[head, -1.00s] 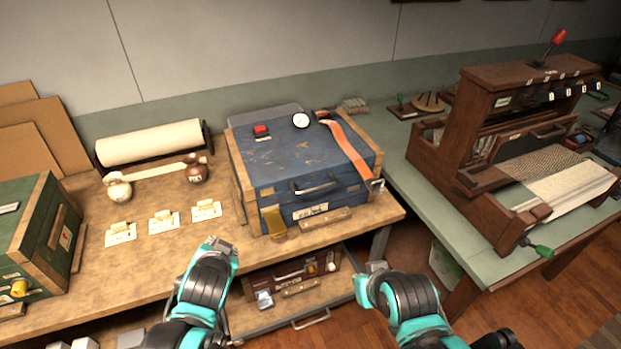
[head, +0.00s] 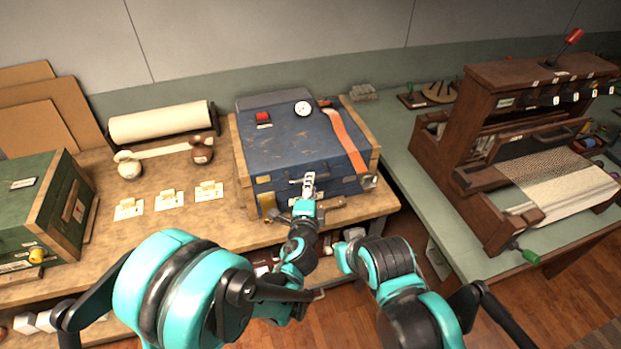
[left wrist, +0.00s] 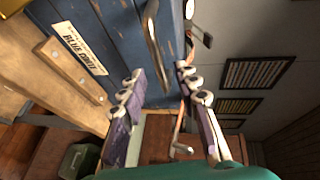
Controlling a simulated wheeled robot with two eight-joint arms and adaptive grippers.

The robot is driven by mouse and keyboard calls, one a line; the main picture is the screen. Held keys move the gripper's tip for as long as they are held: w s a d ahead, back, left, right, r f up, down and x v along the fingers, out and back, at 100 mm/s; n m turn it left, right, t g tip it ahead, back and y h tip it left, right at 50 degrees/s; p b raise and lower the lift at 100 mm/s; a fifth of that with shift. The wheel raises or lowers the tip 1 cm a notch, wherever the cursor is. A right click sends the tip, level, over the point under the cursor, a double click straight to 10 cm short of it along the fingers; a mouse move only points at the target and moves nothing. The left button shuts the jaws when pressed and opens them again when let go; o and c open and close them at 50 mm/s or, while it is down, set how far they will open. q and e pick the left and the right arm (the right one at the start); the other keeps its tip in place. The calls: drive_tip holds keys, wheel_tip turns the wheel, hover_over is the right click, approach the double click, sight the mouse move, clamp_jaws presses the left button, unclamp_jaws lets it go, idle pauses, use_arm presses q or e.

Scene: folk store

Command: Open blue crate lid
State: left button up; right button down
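The blue crate (head: 285,140) stands on the wooden bench, its lid down. An orange strap (head: 347,140) runs over the lid's right side to a metal buckle (head: 369,181) at the front right corner. My left gripper (head: 308,181) is at the crate's front, over the lid handle, which it partly covers. In the left wrist view its two fingers (left wrist: 160,70) are apart and empty, with the metal handle (left wrist: 153,42) just beyond and between the tips. My right gripper (head: 344,257) is low in front of the bench, apart from the crate; its fingers cannot be made out.
A green crate (head: 35,205) stands at the left, with a paper roll (head: 160,121) and small labelled cards (head: 168,200) between. A red button (head: 263,117) and a round gauge (head: 303,108) show at the lid's rear. A wooden loom (head: 480,150) is on the right table.

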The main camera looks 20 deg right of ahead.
use_arm(q)
drive_tip(key=x, duration=0.4)
drive_tip(key=shift+w+b, duration=0.1)
drive_tip(key=shift+b, duration=0.2)
clamp_jaws()
